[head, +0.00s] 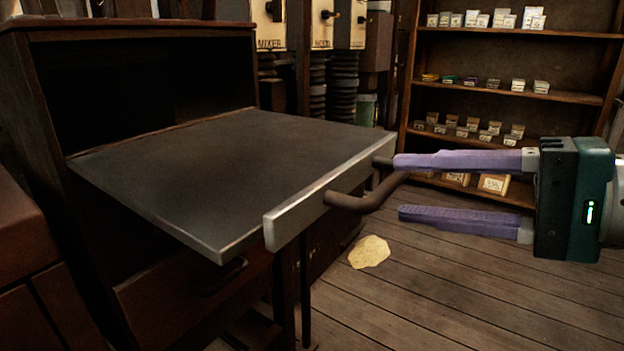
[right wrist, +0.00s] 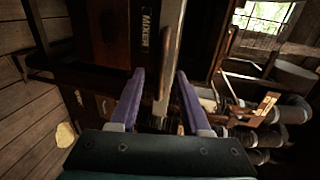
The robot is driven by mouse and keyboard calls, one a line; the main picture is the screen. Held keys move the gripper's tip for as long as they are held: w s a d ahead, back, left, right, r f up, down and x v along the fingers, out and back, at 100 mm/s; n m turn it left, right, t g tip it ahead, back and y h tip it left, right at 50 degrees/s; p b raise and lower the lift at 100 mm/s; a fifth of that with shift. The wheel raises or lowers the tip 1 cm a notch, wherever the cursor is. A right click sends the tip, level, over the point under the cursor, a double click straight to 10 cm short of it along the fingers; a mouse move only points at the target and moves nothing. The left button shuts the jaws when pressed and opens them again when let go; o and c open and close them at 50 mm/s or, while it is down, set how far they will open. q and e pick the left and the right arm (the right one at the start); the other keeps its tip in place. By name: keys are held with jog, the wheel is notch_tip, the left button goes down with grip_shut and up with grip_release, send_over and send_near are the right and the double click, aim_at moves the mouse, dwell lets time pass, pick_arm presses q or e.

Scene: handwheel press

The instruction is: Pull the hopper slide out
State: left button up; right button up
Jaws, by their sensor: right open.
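The hopper slide (head: 225,170) is a dark flat panel with a pale metal front edge (head: 300,205). It stands well out of the open wooden cabinet. Its brown bar handle (head: 360,201) sticks out from the front edge towards the right. My right gripper (head: 398,187) has purple fingers and is open. Its fingertips are at the handle's outer end, one above the other in the head view. In the right wrist view, the gripper (right wrist: 160,71) has the handle lined up between its spread fingers; I cannot tell whether they touch it. My left gripper is not in view.
A shelf (head: 510,90) with small labelled packets stands at the back right. A pale yellowish patch (head: 370,252) lies on the plank floor (head: 450,290). Mixer panels (head: 270,25) and dark ribbed hoses (head: 343,80) are behind the slide. The floor below the right gripper is clear.

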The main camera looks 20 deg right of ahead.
jog(key=v, duration=0.6)
jog(key=shift+s+d, duration=0.2)
jog(key=shift+s, duration=0.05)
